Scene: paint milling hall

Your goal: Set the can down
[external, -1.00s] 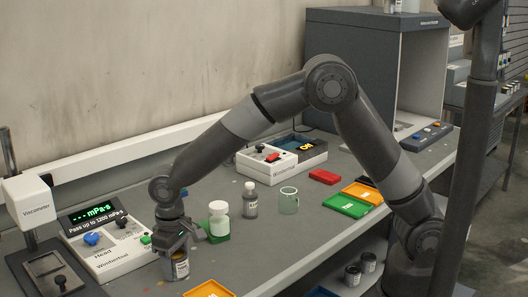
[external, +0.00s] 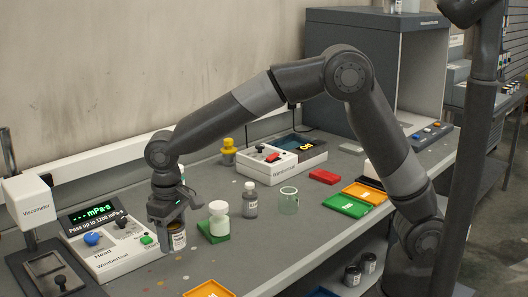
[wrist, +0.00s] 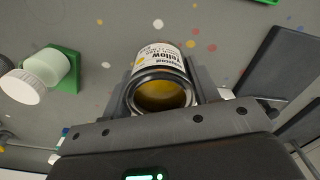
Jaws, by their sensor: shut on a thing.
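The can (external: 174,240) is a small metal paint can with a white label reading "Yellow". My gripper (external: 166,218) is shut on it in the external view, over the front of the bench beside the viscometer panel. In the wrist view, the can (wrist: 162,78) stands between my two fingers (wrist: 162,97), its open top showing yellow inside. It appears to hang above the grey bench top (external: 185,270), but the exact height is hard to tell. It looks about upright.
A white jar (external: 219,219) on a green pad stands just right of the can. A grey bottle (external: 250,201) and a glass beaker (external: 289,201) are farther right. The viscometer panel (external: 112,245) is left. An orange tray (external: 209,289) lies at the front edge.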

